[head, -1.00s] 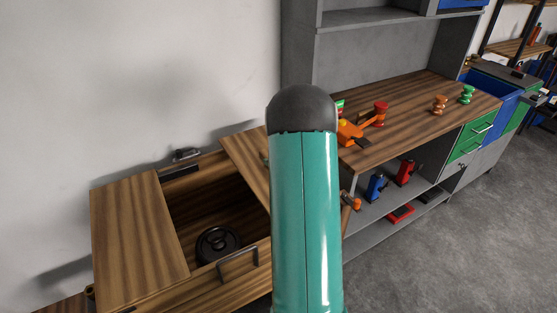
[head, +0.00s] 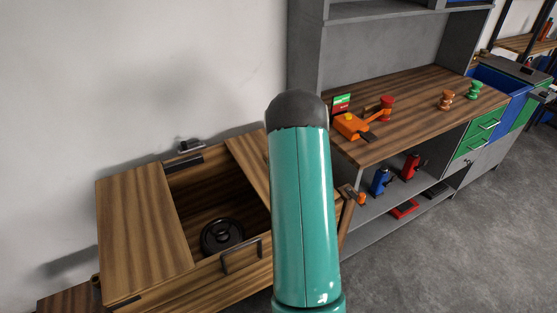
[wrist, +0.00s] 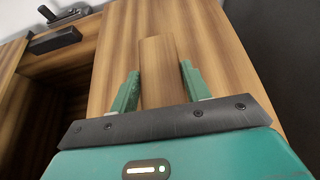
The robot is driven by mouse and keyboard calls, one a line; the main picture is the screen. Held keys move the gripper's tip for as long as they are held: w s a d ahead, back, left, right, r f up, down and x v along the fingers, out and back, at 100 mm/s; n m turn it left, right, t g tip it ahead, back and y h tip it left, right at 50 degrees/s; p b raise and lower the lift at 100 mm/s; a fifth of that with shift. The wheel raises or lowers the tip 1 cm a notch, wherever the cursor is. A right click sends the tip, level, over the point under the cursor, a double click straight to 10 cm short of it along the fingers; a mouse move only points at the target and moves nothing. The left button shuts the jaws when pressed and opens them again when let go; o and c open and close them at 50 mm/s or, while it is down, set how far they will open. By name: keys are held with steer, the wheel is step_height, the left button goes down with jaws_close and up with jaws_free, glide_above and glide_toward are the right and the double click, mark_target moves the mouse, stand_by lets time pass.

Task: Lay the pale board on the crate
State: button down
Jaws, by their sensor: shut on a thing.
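The wooden crate (head: 200,285) stands at the lower left of the head view, its middle open. The pale board (head: 249,163) lies across the right part of its top, partly hidden by my arm. In the wrist view the board (wrist: 222,62) fills the middle, with a narrow wooden block on it. My gripper (wrist: 160,70) is shut on this block, one green finger on each side. I cannot tell whether the board touches the crate all along. My gripper is hidden in the head view.
Another wooden panel (head: 147,230) covers the crate's left part. A black wheel (head: 222,236) lies inside, and a dark handle (head: 241,256) is on the front. A workbench (head: 425,110) on the right holds an orange tool (head: 351,125) and several spools. A wall stands behind.

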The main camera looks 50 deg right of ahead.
steer(key=shift+r, duration=0.1)
steer(key=c, duration=0.6)
jaws_free()
steer(key=shift+s, duration=0.1)
steer(key=v, duration=1.3)
steer(key=shift+s, duration=0.3)
steer(key=shift+a+r, duration=0.1)
steer(key=shift+r, duration=0.05)
